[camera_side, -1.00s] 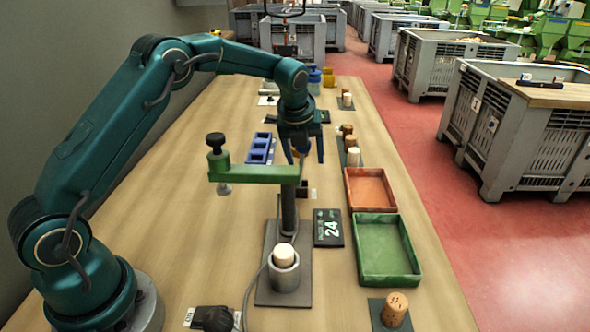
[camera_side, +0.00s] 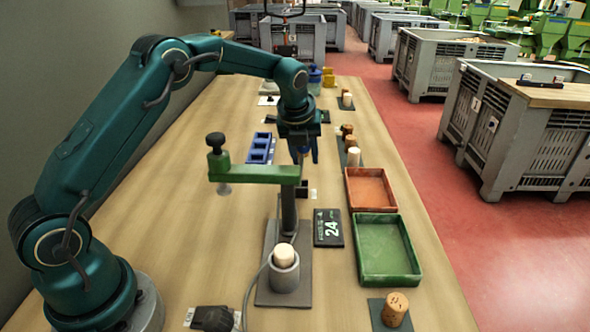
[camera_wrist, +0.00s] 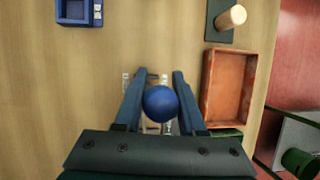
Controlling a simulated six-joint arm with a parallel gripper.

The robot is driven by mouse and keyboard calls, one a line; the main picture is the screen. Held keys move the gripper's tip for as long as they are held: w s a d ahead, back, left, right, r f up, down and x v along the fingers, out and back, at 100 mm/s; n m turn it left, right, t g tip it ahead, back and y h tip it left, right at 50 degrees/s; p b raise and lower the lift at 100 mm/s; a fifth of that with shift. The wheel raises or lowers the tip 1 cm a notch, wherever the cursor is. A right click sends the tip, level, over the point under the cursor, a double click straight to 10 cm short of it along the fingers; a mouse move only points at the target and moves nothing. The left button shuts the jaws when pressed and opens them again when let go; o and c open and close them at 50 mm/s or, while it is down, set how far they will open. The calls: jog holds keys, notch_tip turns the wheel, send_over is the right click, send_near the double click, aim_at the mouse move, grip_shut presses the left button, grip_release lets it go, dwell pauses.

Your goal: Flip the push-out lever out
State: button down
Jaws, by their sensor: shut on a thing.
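A blue ball knob (camera_wrist: 160,103), which looks like the end of the push-out lever, sits between the fingers of my gripper (camera_wrist: 159,73) in the wrist view. My gripper is shut on it. In the side view my gripper (camera_side: 303,157) points down just behind the green swing arm (camera_side: 255,174) of the post fixture. The fingers hide most of the knob there, and the lever's shaft is hard to make out. A pale cork (camera_side: 284,254) stands in the grey cup (camera_side: 284,275) at the front of the fixture.
A display (camera_side: 328,228) reading 24 lies right of the post. An orange tray (camera_side: 371,173) and a green tray (camera_side: 388,216) lie further right. A blue slotted block (camera_side: 260,148) is left of my gripper. Several corks stand along the right side. The left tabletop is clear.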

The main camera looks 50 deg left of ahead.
jog(key=shift+d, duration=0.1)
dwell(0.8)
jog(key=shift+w+d+f, duration=0.1)
jog(key=shift+w+d, duration=0.1)
jog(key=shift+w, duration=0.1)
jog(key=shift+w+d+g+y, duration=0.1)
jog(key=shift+g+y, duration=0.3)
jog(key=shift+y, duration=0.1)
jog(key=c, duration=0.5)
grip_release()
jog(key=shift+v, duration=2.6)
